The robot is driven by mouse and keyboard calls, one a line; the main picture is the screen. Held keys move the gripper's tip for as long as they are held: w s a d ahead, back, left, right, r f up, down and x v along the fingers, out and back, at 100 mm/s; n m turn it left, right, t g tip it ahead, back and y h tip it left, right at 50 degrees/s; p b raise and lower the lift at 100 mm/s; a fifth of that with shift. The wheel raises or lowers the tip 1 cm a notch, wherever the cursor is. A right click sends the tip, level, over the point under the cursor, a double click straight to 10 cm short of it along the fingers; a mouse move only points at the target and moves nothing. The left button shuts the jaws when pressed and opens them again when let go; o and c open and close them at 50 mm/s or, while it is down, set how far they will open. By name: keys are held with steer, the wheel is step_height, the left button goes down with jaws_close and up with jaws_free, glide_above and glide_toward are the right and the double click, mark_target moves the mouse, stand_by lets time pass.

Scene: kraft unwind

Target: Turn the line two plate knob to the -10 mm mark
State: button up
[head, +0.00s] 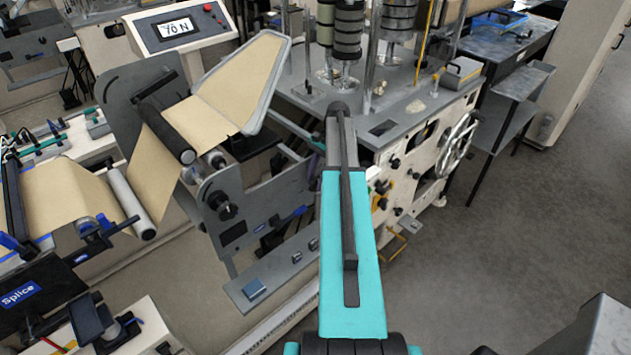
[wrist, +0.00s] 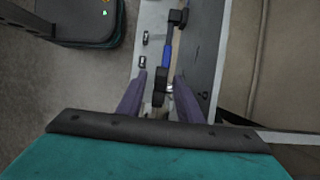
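In the head view a black round knob (head: 222,207) sits on the grey side plate of the unwind stand. I cannot tell whether it is the line two plate knob, and no -10 mm mark can be read. My gripper (wrist: 161,76) shows in the wrist view with its two dark purple fingers apart. Between and beyond them is a dark fitting (wrist: 161,82) on a blue and black bar (wrist: 167,52). I cannot tell whether the fingers touch it.
A tension display (head: 176,28) reads 70 N. Brown kraft web (head: 240,85) runs over rollers at the left. A black Splice unit (head: 30,295) stands lower left. A cream machine with a handwheel (head: 458,145) stands behind my arm. The grey floor at right is open.

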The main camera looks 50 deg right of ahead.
steer(key=shift+x, duration=0.85)
jaws_close()
steer(key=shift+s, duration=0.1)
steer(key=shift+h+b, duration=0.4)
steer(key=shift+h, duration=0.1)
steer(key=h+b, duration=0.4)
steer(key=shift+a+f, duration=0.2)
steer(key=shift+f, duration=0.1)
steer(key=shift+r+g+h+b, duration=0.1)
steer(key=shift+g+h+b, duration=0.2)
steer(key=shift+h+b, duration=0.9)
steer(key=shift+d, duration=0.1)
